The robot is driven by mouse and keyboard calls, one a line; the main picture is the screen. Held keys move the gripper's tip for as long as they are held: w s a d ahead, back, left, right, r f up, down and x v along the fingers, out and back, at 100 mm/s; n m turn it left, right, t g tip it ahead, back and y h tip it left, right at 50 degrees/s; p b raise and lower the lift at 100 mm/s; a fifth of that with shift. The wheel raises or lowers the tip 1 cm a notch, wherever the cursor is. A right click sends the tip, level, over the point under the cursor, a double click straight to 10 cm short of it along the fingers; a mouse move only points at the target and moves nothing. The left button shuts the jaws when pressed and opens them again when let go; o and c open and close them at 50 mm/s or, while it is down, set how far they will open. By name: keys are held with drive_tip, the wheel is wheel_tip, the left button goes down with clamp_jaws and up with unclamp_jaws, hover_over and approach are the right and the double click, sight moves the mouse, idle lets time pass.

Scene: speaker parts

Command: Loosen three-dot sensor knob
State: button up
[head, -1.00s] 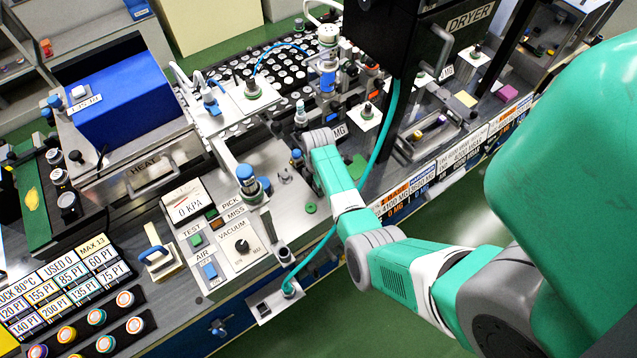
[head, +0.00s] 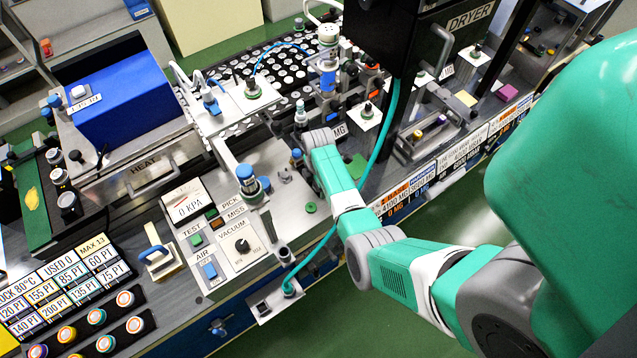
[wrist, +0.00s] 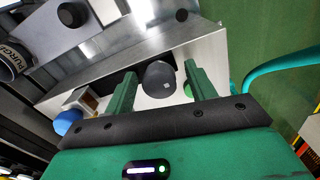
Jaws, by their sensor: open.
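In the wrist view a dark round knob (wrist: 160,79) with a small pale mark on its face sits between the two green fingers of my gripper (wrist: 161,70). The fingers are apart, one on each side of the knob, with a visible gap on the right; contact on the left cannot be made out. No three dots can be read on the knob. In the head view my wrist reaches down over the bench beside the vacuum panel, and the fingers and this knob are hidden by my arm.
A blue knob (wrist: 68,122) lies left of the fingers in the wrist view, and another dark knob (wrist: 72,15) is farther off. A green hose (wrist: 270,68) curves at the right. In the head view a blue-topped post (head: 247,180) and the black dryer (head: 405,35) stand close to my arm.

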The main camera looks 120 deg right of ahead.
wheel_tip(320, 180, up, 8)
drive_tip(key=shift+f, duration=0.1)
idle(0.7)
